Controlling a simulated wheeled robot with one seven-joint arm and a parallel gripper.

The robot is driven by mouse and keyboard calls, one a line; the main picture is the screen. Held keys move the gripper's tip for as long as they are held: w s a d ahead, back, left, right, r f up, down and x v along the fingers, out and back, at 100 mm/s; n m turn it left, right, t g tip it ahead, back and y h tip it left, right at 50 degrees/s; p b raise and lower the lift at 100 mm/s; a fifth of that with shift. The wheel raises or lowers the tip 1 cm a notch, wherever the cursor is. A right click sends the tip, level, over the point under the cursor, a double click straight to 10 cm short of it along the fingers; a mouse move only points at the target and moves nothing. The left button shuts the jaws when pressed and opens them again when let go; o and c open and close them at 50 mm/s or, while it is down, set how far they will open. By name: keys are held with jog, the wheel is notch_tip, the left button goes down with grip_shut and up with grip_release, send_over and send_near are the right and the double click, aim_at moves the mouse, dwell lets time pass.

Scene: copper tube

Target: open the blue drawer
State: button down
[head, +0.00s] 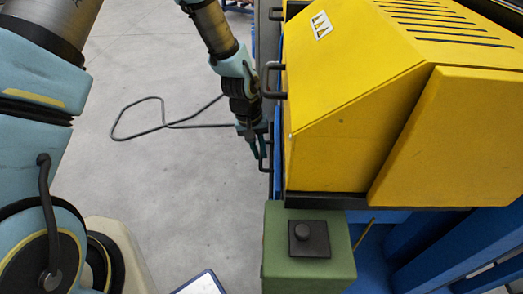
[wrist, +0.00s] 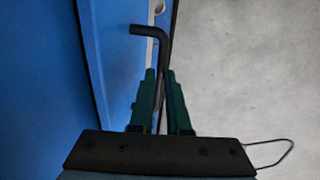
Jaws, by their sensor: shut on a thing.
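The blue drawer's front (wrist: 118,60) fills the left of the wrist view, with a dark line separating it from more blue surface further left. Its black bar handle (wrist: 150,30) bends out from the front. My gripper (wrist: 161,76) is shut on this handle, one green finger on each side of the bar. In the head view my gripper (head: 251,143) is beside the yellow machine, at a dark handle (head: 263,157). Only a thin blue strip (head: 277,150) shows there, so I cannot tell how far the drawer stands out.
The yellow machine (head: 345,115) stands right of my gripper, with another black handle (head: 272,80) further back. A dark cable (head: 150,128) lies on the grey floor (head: 160,190), which is otherwise clear to the left.

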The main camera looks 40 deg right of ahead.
jog(key=w+a+p, duration=0.1)
jog(key=w+a, duration=1.3)
jog(key=a, duration=0.3)
jog(key=c, duration=0.9)
grip_release()
jog(key=shift+r, duration=0.1)
jog(key=r, duration=0.3)
jog(key=w+a+r, duration=0.1)
jog(key=r, duration=0.3)
jog(key=r+b, duration=0.1)
jog(key=r, duration=0.2)
jog(key=shift+w+a+r, duration=0.15)
jog(key=shift+a+r, duration=0.05)
jog(key=shift+a, duration=0.05)
